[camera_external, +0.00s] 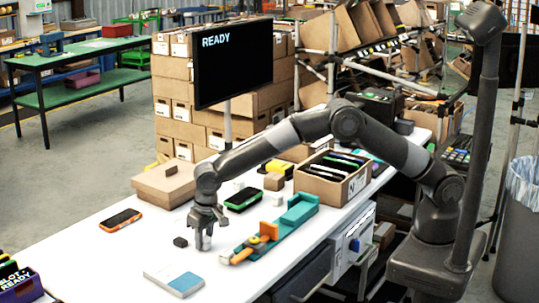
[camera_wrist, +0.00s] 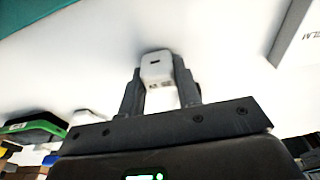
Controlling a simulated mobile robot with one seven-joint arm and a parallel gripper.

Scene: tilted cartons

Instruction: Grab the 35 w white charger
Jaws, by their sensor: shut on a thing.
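A small white charger (camera_wrist: 157,67) with a dark port slot in its face sits between the two dark fingers of my gripper (camera_wrist: 160,82) in the wrist view. The fingers are shut on its sides. In the outside view my gripper (camera_external: 204,236) points down, low over the white table (camera_external: 115,255); the held charger is not clear there. I cannot tell whether it touches the table, and its 35 W marking is not readable. A second white block, like a charger (camera_wrist: 90,115), shows left of my gripper in the wrist view.
Near my gripper are a dark puck (camera_external: 180,242), a blue-white box (camera_external: 174,280), a teal-orange fixture (camera_external: 275,230) and a green-edged phone (camera_external: 244,199). A carton (camera_external: 333,180) of devices and a closed box (camera_external: 165,184) stand farther back. An orange phone (camera_external: 121,220) lies left.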

